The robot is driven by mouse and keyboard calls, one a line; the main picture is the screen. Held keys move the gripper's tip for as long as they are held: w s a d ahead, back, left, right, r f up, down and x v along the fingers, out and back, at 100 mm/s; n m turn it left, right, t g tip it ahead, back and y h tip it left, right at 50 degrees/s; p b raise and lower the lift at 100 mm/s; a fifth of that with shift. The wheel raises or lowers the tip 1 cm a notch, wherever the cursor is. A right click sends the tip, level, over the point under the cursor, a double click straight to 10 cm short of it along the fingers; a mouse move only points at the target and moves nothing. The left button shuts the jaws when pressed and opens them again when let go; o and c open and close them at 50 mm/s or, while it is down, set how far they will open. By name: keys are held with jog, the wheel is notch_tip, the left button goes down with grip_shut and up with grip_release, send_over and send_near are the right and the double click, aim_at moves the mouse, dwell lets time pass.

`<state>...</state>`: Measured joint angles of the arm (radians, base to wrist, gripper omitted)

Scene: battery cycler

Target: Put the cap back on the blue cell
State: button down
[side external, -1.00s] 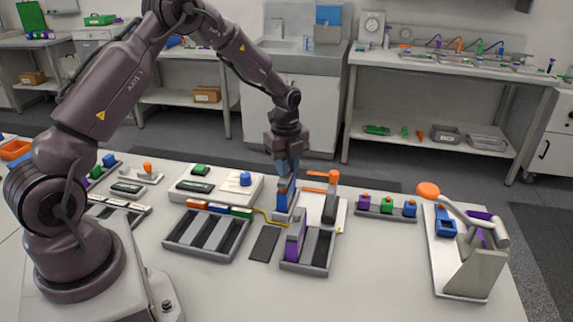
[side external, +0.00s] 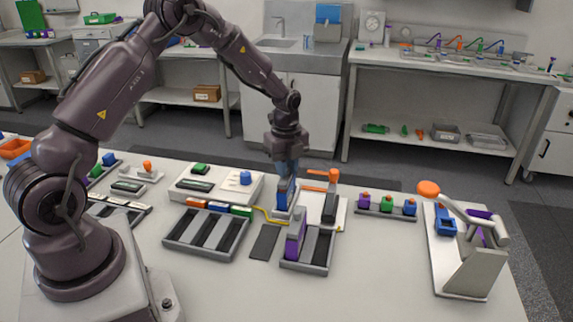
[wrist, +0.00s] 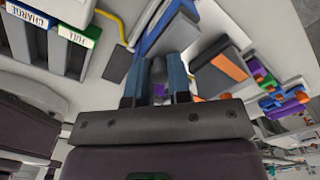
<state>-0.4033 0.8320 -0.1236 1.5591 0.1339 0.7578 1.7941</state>
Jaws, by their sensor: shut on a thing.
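The blue cell (side external: 286,196) stands upright in a light holder near the middle of the bench in the side view. My gripper (side external: 288,176) is directly above it, pointing down, with its fingertips at the cell's top. In the wrist view my gripper (wrist: 156,62) is shut on a small dark grey piece (wrist: 157,72), which looks like the cap. A blue strip shows just beyond the fingertips there. The fingers hide the join, so I cannot tell whether the cap touches the cell.
A purple cell (side external: 293,246) with a grey top stands in a slotted tray (side external: 307,267) in front. Another slotted tray (side external: 206,252) is at left. An orange-armed fixture (side external: 330,205) stands close at right, with a row of coloured blocks (side external: 386,206) beyond. A yellow cable (side external: 268,217) runs nearby.

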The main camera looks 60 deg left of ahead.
jog(key=shift+f, duration=0.1)
dwell(0.3)
jog(key=shift+c, duration=2.4)
grip_release()
jog(key=shift+r, duration=3.5)
grip_shut()
jog(key=shift+f, duration=0.4)
